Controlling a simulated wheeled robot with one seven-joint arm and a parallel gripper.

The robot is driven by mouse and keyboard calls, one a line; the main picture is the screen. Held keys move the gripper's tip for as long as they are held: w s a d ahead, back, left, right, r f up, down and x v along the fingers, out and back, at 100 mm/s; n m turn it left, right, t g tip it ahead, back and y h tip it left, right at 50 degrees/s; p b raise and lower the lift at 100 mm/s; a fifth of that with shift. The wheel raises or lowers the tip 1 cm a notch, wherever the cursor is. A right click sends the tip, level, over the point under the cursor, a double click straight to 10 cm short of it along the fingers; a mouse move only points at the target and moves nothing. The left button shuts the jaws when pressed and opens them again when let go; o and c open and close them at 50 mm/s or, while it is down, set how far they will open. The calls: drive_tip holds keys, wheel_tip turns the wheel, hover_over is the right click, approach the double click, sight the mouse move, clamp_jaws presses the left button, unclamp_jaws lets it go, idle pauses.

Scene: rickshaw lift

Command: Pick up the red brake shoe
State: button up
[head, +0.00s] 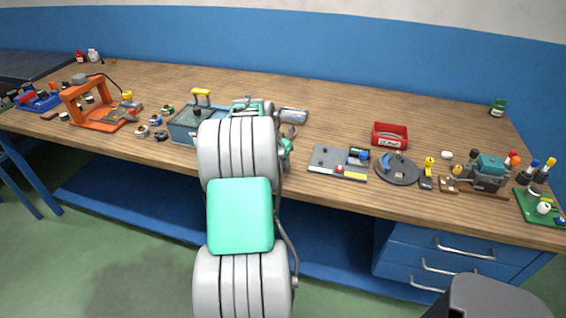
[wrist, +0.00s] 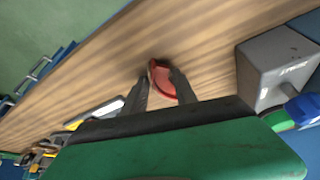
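The red brake shoe (wrist: 161,80) is a curved red piece on the wooden table, seen in the wrist view just beyond and between my fingertips. In the head view my arm hides it. My gripper (wrist: 158,75) is open, with its two dark fingers apart. The right finger overlaps the shoe's right edge in the picture, and the left finger shows a gap to the shoe. I cannot tell whether either finger touches it.
Right of my arm are a grey board (head: 325,160), a red bin (head: 390,136) and a dark round plate (head: 397,171). The table's back middle is clear.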

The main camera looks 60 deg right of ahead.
clamp_jaws()
drive_tip(key=shift+r, duration=0.1)
idle(0.3)
